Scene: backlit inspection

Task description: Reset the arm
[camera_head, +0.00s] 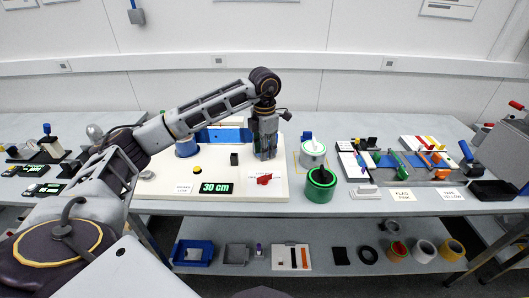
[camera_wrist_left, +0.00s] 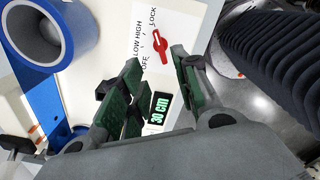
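My left arm comes in from the left in the head view, and its gripper (camera_head: 265,152) hangs fingers down over the white panel (camera_head: 240,196). In the left wrist view the gripper (camera_wrist_left: 153,72) has its two green-padded fingers apart with nothing between them. Beyond the fingertips is a red rotary switch (camera_wrist_left: 158,46) on a label reading OFF, LOW, HIGH and LOCK. The same red switch (camera_head: 264,180) is just below the gripper in the head view. A display reading 30 cm (camera_head: 216,188) is left of it. My right gripper is not in view.
A blue-banded cylinder (camera_wrist_left: 46,34) is close on the left in the wrist view. White (camera_head: 312,152) and green (camera_head: 320,186) canisters stand right of the gripper. Trays with coloured tools (camera_head: 428,156) are further right. A lower shelf (camera_head: 345,250) holds bins and rings.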

